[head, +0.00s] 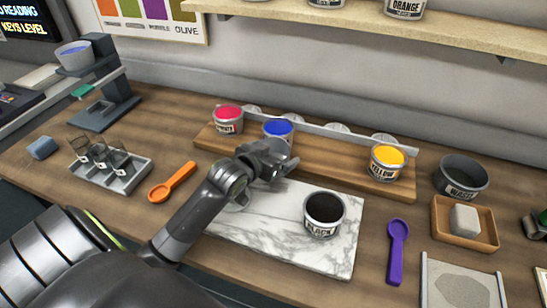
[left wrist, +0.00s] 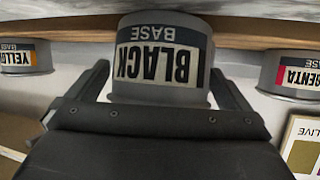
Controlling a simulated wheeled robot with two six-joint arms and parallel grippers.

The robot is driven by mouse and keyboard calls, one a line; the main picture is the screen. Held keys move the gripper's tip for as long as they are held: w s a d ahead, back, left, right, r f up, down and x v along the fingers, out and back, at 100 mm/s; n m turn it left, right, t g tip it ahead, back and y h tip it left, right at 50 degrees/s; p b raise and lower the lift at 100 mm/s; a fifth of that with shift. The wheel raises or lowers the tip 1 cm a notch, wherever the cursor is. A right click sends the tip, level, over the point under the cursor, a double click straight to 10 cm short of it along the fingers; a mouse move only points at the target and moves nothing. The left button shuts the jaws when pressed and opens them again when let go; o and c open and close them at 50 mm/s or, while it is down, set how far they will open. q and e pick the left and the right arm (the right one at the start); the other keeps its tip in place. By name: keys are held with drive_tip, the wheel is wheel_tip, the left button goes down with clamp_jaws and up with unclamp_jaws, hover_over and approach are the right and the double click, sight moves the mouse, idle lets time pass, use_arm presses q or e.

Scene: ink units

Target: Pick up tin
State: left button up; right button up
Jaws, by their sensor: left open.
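A grey tin labelled BLACK (head: 322,228), with dark ink, stands upright on the white marble slab (head: 255,240) in the head view. My left gripper (head: 284,164) is open, up and left of this tin in the picture, in front of the blue tin (head: 277,131). In the left wrist view, which is upside down, the black tin (left wrist: 160,62) shows centred between the two spread fingers (left wrist: 162,85). I cannot tell how far the fingers are from it. My right gripper is not in view.
A wooden rack (head: 335,170) holds red (head: 229,124), blue and yellow (head: 387,168) tins behind the slab. An orange scoop (head: 172,182) lies left, a purple one (head: 397,250) right. A waste pot (head: 462,177) and wooden tray (head: 480,238) stand at right; a jar tray (head: 118,178) at left.

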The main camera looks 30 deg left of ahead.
use_arm(q)
drive_tip(key=shift+c, duration=0.4)
drive_tip(key=c, duration=1.2)
drive_tip(key=shift+r, duration=0.1)
drive_tip(key=shift+c, duration=0.3)
